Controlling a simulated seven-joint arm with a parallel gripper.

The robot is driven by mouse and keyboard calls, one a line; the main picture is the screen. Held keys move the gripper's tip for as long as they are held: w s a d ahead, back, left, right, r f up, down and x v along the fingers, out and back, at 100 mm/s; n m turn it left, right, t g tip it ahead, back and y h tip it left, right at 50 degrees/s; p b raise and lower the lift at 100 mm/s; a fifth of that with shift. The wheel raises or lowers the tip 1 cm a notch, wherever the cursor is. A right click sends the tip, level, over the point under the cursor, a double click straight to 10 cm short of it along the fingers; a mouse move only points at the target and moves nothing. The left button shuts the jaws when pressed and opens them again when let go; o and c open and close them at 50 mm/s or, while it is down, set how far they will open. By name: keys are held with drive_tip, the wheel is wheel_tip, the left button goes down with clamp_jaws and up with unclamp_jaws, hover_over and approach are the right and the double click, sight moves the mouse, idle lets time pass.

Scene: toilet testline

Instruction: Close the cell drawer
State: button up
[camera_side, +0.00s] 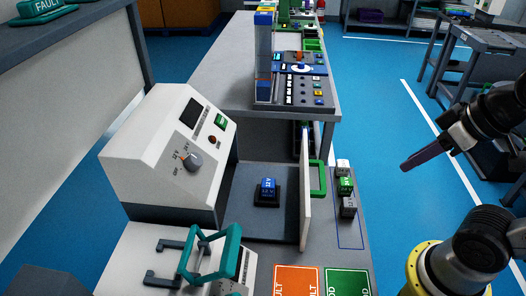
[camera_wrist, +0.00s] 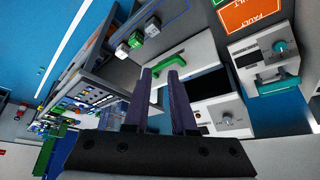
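The cell drawer (camera_side: 305,190) is pulled out from the white tester (camera_side: 165,150) in the side view. A blue cell block (camera_side: 268,187) on a black base sits inside it. The drawer's green handle (camera_side: 320,178) is on the outer face of its upright white front. In the wrist view the green handle (camera_wrist: 185,54) is beyond the fingertips. My gripper (camera_side: 404,167) is in the air right of the handle and apart from it. In the wrist view my gripper (camera_wrist: 161,80) has its purple fingers parted, with nothing between them.
Several small blocks (camera_side: 346,188) stand on the bench just right of the drawer handle. Orange (camera_side: 297,281) and green (camera_side: 347,283) mats lie in front. A device with a teal handle (camera_side: 215,250) stands front left. A panel (camera_side: 290,78) is on the bench behind.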

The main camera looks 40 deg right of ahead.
drive_tip(key=shift+c, duration=1.2)
drive_tip(key=m, duration=0.1)
drive_tip(key=a+m+y, duration=0.1)
drive_tip(key=a, duration=0.1)
drive_tip(key=shift+w+a+r+m, duration=0.2)
drive_tip(key=shift+w+r+m, duration=0.15)
drive_tip(key=shift+r+m, duration=0.05)
clamp_jaws()
drive_tip(key=w+f+m+g+y, duration=0.15)
drive_tip(key=w+m+y, duration=0.35)
drive_tip(key=w+m, duration=0.75)
drive_tip(key=w+d+f+m+t, duration=0.1)
drive_tip(key=w+d+f+m, duration=0.2)
drive_tip(key=d+f+m, duration=0.4)
drive_tip(key=w+d+f+m+t, duration=0.1)
drive_tip(key=w+d+f+m, duration=0.3)
drive_tip(key=d, duration=0.5)
drive_tip(key=shift+m, duration=0.35)
drive_tip(key=x, duration=0.3)
drive_tip(key=s+x, duration=0.1)
drive_tip(key=x, duration=0.5)
drive_tip(key=shift+s+a+f, duration=0.1)
drive_tip(key=shift+a+f, duration=0.35)
drive_tip(key=shift+f, duration=0.2)
drive_tip(key=shift+w+a+f, duration=0.15)
drive_tip(key=shift+w+a, duration=1)
drive_tip(key=shift+w, duration=0.05)
drive_tip(key=shift+w+a, duration=0.35)
drive_tip(key=shift+w, duration=0.05)
